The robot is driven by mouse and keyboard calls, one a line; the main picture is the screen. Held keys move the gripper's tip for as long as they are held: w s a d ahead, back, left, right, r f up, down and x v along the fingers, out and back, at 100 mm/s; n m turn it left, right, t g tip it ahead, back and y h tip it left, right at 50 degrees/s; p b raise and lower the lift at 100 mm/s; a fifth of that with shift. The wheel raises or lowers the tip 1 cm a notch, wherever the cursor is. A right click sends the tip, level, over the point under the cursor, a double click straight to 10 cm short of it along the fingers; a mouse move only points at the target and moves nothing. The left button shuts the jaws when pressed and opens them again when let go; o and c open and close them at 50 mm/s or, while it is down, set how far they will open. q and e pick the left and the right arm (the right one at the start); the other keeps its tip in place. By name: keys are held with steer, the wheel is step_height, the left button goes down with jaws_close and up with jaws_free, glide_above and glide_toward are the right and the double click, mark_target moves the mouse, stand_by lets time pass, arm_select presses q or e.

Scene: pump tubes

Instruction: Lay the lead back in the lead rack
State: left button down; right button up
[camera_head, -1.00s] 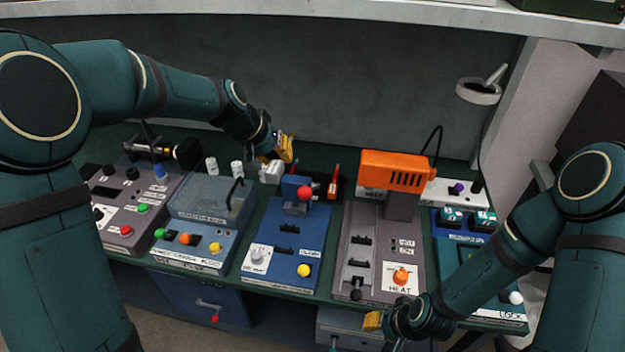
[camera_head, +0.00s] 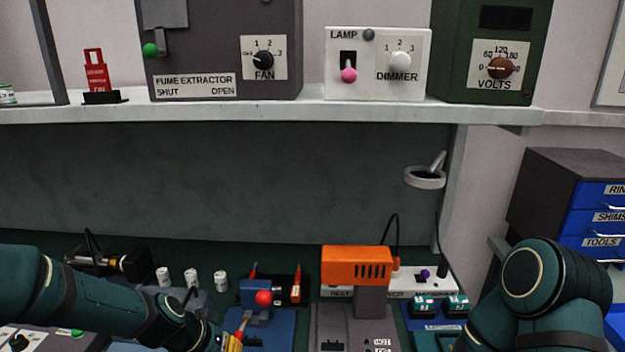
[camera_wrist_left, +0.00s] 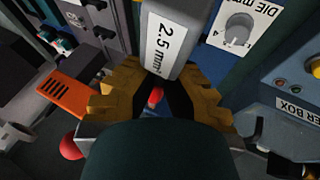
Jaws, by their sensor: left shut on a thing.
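My left gripper (camera_head: 232,342) is at the bottom edge of the head view, beside the blue press with the red knob (camera_head: 264,298). It is shut on the lead; a thin red part (camera_head: 243,322) sticks up at the fingertips. In the left wrist view a grey block marked "2.5 mm" (camera_wrist_left: 172,40) shows at the yellow-brown fingers (camera_wrist_left: 157,85), with red visible between them. The fingers hide the grip itself. The black lead rack (camera_head: 288,280) stands behind the press, with a red-orange lead (camera_head: 297,284) upright at it. My right gripper is out of view.
An orange heater head (camera_head: 356,266) rises to the right of the rack. The shelf (camera_head: 300,112) with control boxes runs above the bench.

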arm_select(q)
steer(key=shift+s+f, duration=0.2)
steer(key=shift+s, duration=0.05)
steer(key=w+r+p, duration=0.3)
steer(key=w+r, duration=0.3)
steer(key=r, duration=0.1)
step_height(320, 180, up, 10)
steer(key=n+p, duration=0.1)
steer(key=p, duration=0.1)
glide_above(255, 349)
steer(key=s+a, duration=0.1)
steer(key=shift+s+a+f+t, duration=0.1)
steer(key=shift+s+a+t, duration=0.1)
steer(key=shift+t, duration=0.1)
steer(key=shift+f, duration=0.1)
step_height(255, 349, down, 24)
steer(key=b, duration=0.5)
step_height(255, 349, down, 4)
steer(key=shift+r+b, duration=0.15)
steer(key=shift+b, duration=0.35)
steer(key=shift+r, duration=0.1)
